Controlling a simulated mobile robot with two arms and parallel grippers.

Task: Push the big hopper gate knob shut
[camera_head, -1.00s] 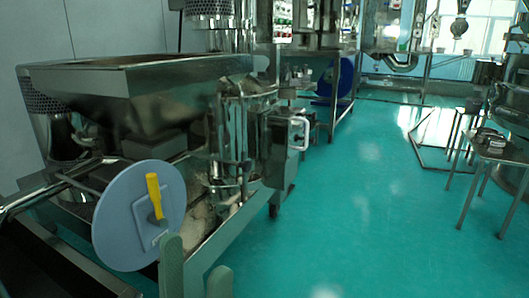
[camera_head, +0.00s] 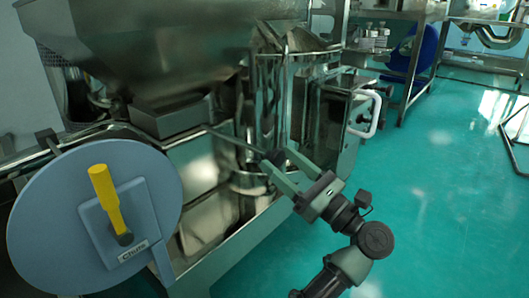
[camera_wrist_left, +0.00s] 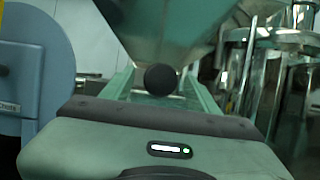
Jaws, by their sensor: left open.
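The big steel hopper (camera_head: 165,45) fills the upper left of the head view. A thin rod comes out from beneath it and ends in a dark round knob (camera_head: 275,158). The black knob (camera_wrist_left: 160,79) is clear in the left wrist view, straight ahead and between the two green fingers. My left gripper (camera_head: 279,161) is open, with its fingertips at the knob, one on each side. I cannot tell whether the fingers touch it. My right gripper is not in view.
A blue-grey disc (camera_head: 45,220) with a yellow handle (camera_head: 106,198) and a label stands at left. Steel cylinders and a box with a white handle (camera_head: 368,113) stand behind my gripper. The green floor (camera_head: 450,210) at right is clear.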

